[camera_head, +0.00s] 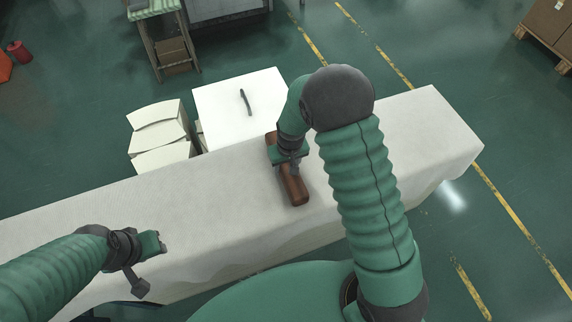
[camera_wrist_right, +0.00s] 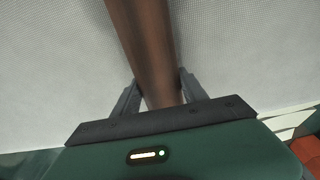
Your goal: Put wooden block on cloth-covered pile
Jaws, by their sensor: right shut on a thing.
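The brown wooden block (camera_head: 295,188) is long and narrow with a rounded top. It is at the middle of the long pile covered in white cloth (camera_head: 215,195). My right gripper (camera_head: 288,160) is over the block and shut on it, hiding part of its middle. In the right wrist view the block (camera_wrist_right: 145,40) runs between the two fingers (camera_wrist_right: 155,95), with white cloth behind it. I cannot tell whether the block touches the cloth. My left gripper (camera_head: 155,248) is near the front left of the pile, with no block at it. Its jaw opening is unclear.
Behind the pile stand a white table (camera_head: 225,105) with a small dark tool (camera_head: 246,102) on it and stacks of white sheets (camera_head: 155,125). A shelf stand (camera_head: 165,40) is farther back. The cloth is bare to the left and right of the block.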

